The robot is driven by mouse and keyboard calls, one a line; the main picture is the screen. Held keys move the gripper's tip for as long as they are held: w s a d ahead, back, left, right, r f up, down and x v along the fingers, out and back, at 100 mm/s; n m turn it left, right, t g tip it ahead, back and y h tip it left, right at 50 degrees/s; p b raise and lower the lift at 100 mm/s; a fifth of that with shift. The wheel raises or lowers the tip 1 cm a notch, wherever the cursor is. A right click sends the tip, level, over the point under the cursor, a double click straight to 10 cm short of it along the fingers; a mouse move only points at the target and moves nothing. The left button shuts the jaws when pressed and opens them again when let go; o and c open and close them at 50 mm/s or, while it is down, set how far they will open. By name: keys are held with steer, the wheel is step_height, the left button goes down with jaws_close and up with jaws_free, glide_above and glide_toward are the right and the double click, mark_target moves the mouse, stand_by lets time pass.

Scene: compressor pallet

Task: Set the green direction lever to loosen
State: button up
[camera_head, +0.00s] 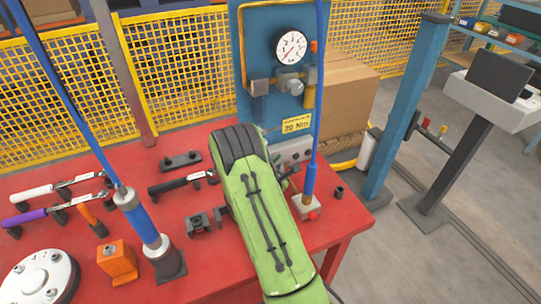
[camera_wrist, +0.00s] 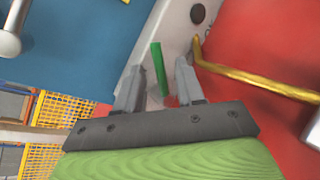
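The green direction lever (camera_wrist: 158,68) is a thin upright bar on the pale panel (camera_wrist: 174,28) in the wrist view. My gripper (camera_wrist: 157,66) is open, with one grey finger on each side of the lever. A gap shows between the lever and each finger; I cannot tell how deep the lever sits between them. In the head view my green arm covers much of the grey control box (camera_head: 298,149), and the lever and fingertips cannot be made out clearly there. The lever's setting marks are not readable.
A dark knob (camera_wrist: 197,13) and a bent yellow rod (camera_wrist: 255,80) are close by the fingers. A blue panel with a gauge (camera_head: 291,47) rises behind the box. The red table (camera_head: 190,226) carries wrenches and fixtures; a blue tool (camera_head: 310,180) stands right of my arm.

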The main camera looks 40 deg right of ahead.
steer(key=shift+w+d+f, duration=0.1)
steer(key=shift+w+d, duration=0.2)
steer(key=shift+d, duration=0.05)
steer(key=shift+s+a, duration=0.1)
steer(key=shift+s, duration=0.1)
steer(key=shift+w, duration=0.1)
jaws_close()
